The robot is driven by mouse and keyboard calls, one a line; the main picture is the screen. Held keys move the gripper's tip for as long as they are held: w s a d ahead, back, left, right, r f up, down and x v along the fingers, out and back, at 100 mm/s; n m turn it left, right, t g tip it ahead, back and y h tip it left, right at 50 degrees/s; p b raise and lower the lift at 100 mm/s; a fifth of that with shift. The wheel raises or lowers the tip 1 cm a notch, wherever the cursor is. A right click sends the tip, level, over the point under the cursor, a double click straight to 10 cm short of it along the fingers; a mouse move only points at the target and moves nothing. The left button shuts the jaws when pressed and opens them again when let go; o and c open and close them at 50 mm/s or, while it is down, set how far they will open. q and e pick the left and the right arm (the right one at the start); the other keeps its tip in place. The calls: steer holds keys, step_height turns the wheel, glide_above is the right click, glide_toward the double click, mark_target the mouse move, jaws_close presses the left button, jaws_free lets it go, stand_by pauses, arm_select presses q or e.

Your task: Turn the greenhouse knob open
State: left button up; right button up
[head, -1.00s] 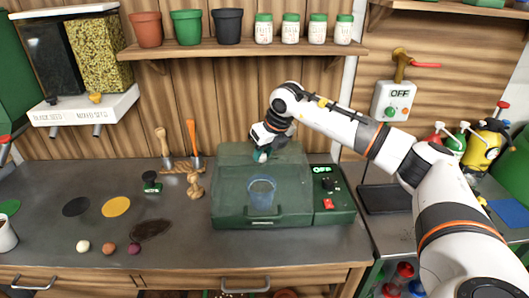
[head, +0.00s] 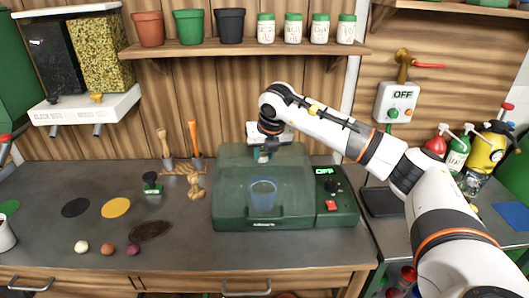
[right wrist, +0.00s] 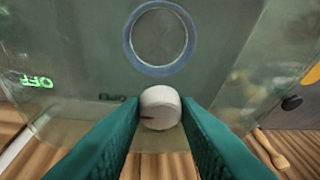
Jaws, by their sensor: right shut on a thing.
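The gripper is shut on this knob. My left gripper is not in view.
A green OFF display (head: 324,171), a black dial and a red switch (head: 331,205) are on the greenhouse's right panel. A shelf (head: 250,49) with pots and jars hangs above. A wooden figure (head: 195,187) stands left.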

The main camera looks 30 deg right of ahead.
steer(key=o, duration=1)
steer(key=shift+c, duration=0.2)
steer(key=b+v, duration=0.1)
steer(key=v, duration=1.1)
steer(key=shift+f, duration=0.1)
